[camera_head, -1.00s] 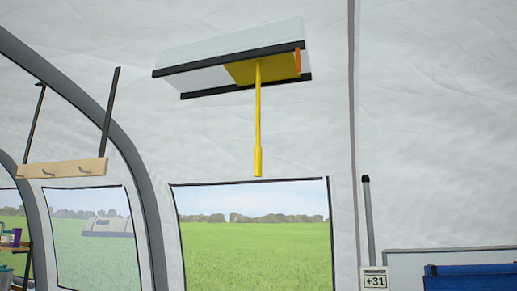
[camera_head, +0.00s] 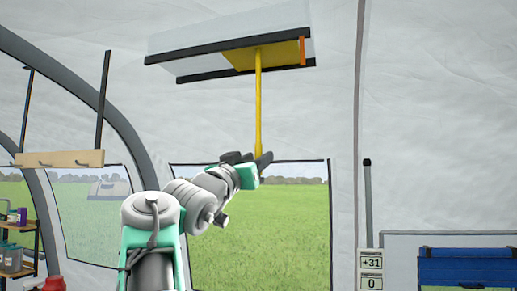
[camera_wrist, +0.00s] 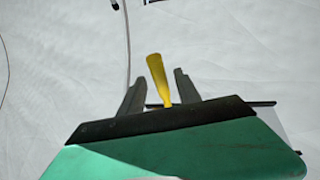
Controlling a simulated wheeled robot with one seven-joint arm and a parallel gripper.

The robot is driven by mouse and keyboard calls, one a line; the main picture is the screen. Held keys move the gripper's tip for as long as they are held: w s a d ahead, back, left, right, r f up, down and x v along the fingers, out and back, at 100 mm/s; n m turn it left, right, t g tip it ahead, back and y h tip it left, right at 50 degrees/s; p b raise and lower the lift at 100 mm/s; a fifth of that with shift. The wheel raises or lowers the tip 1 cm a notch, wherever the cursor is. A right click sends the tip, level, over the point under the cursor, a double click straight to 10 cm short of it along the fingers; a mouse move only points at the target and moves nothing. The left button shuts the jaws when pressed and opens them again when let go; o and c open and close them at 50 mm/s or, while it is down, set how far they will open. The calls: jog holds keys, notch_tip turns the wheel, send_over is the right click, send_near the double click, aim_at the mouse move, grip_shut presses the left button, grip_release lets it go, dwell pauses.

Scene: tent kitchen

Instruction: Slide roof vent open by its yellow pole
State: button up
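The roof vent (camera_head: 195,62) is a pale panel between two black rails under the sloping tent roof. Its yellow plate (camera_head: 249,60) sits toward the right, near an orange strip (camera_head: 302,52) at the rail end. The yellow pole (camera_head: 258,105) hangs straight down from the plate. My gripper (camera_head: 248,157) is at the pole's lower end, which it partly hides. In the wrist view the pole's thick end (camera_wrist: 157,72) stands, slightly tilted, between the two dark fingers (camera_wrist: 159,78). Gaps show on both sides, so the fingers are open and not closed on it.
A wooden hook rail (camera_head: 60,159) hangs at the left on dark straps. A mesh window (camera_head: 290,230) is behind my arm. The space around the pole looks clear.

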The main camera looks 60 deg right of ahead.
jog(key=shift+x, duration=0.85)
jog(key=shift+a, duration=0.1)
jog(key=shift+c, duration=0.3)
grip_shut()
dwell(0.4)
